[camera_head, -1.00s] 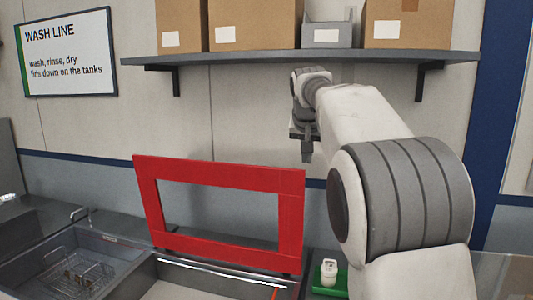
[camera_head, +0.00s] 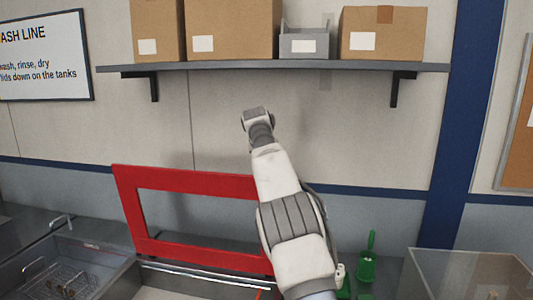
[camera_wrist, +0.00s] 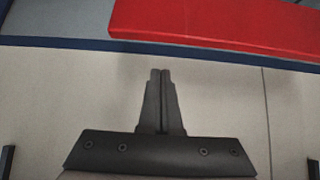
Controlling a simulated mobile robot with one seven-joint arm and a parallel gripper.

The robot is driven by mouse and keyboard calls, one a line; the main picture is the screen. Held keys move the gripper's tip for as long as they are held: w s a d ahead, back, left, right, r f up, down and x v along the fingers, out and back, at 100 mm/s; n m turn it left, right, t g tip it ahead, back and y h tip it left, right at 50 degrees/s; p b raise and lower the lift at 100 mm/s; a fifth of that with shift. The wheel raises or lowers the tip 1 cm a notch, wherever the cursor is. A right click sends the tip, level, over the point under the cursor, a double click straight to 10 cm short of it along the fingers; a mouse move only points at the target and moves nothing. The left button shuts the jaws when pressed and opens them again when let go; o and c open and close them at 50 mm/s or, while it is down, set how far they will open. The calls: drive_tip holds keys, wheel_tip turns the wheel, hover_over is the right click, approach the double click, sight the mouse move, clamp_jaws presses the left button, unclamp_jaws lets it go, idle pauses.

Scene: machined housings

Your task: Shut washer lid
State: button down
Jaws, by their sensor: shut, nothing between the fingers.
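The washer lid (camera_head: 132,210) is a red rectangular frame with an open middle. It stands raised at the back edge of the washer tank (camera_head: 150,292), tilted up, and my arm covers its right side in the head view. In the wrist view the lid's red edge (camera_wrist: 220,27) runs across the top right. My gripper (camera_wrist: 160,75) shows in the wrist view with its two fingers together and nothing between them. The lid's edge is apart from the fingertips in that picture. In the head view my arm reaches up past the lid toward the wall, and the fingers are hidden.
A shelf (camera_head: 280,66) with cardboard boxes (camera_head: 228,28) and a grey bin (camera_head: 306,43) hangs above my arm. A wire basket (camera_head: 62,280) sits in the left sink. A green brush (camera_head: 368,262) and a clear-sided box (camera_head: 470,275) stand at the right.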

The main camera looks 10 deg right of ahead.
drive_tip(key=shift+s+a+f+b, duration=0.2)
drive_tip(key=shift+s+f+b, duration=0.25)
drive_tip(key=shift+f, duration=0.2)
drive_tip(key=shift+s+a+f+b, duration=0.15)
drive_tip(key=shift+s+f+b, duration=0.3)
drive_tip(key=shift+f, duration=0.15)
